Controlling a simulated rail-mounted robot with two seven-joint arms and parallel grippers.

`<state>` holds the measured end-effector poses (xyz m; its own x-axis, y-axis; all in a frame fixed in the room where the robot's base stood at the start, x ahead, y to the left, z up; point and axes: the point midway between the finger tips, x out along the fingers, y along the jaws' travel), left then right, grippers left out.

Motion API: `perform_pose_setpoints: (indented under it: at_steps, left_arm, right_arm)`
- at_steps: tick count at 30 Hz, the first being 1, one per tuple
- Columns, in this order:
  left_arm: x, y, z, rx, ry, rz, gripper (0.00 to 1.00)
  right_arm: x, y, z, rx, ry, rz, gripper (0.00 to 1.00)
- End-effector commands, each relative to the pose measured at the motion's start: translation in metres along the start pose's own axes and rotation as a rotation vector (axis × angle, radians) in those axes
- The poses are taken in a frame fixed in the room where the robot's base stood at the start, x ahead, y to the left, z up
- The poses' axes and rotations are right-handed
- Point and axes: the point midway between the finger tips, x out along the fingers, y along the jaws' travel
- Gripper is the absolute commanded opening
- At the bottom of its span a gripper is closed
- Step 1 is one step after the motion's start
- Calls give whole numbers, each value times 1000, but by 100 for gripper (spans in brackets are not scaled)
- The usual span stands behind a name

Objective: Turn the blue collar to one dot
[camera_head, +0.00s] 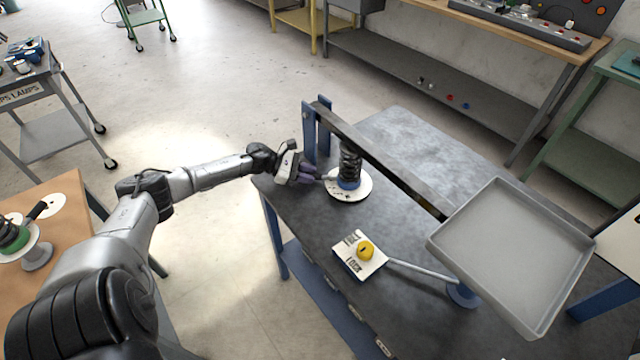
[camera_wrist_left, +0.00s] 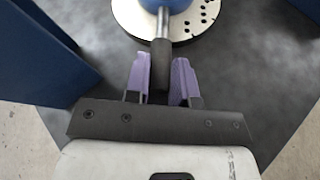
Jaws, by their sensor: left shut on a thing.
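The blue collar (camera_head: 349,183) sits at the foot of a black coil spring (camera_head: 350,160), above a white round dial plate (camera_head: 358,190) with black dots. In the left wrist view the blue collar (camera_wrist_left: 172,4) is cut by the top edge, with the dotted dial (camera_wrist_left: 205,18) around it. A bar handle (camera_wrist_left: 161,60) with a dark grip sticks out from the collar. My left gripper (camera_head: 308,175) is shut on this handle; its purple fingers (camera_wrist_left: 160,80) lie on both sides of it. Which dots the collar points to cannot be read. My right gripper is not in view.
A yellow knob (camera_head: 365,250) on a white labelled plate (camera_head: 350,264) stands in front. The dark table top (camera_head: 420,140) behind is clear.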

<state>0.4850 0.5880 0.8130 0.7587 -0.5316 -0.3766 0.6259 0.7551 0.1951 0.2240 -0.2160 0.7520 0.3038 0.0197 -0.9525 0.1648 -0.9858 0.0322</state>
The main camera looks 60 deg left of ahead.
Motion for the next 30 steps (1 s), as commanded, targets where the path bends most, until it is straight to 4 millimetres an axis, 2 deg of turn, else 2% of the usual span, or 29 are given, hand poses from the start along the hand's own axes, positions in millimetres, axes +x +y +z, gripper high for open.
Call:
perform_pose_setpoints:
  at_steps: [15,16,18,23,30]
  left_arm:
    - [-6,1,-3,3,-2,-5,0]
    - [-6,1,-3,3,-1,-5,26]
    - [-6,1,-3,3,-1,-5,33]
    - [-6,1,-3,2,-1,-4,48]
    - [-7,1,-3,2,-1,-4,48]
  right_arm:
    - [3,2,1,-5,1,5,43]
    - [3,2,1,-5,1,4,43]
    - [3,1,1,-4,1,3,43]
    - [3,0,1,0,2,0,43]
    - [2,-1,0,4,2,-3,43]
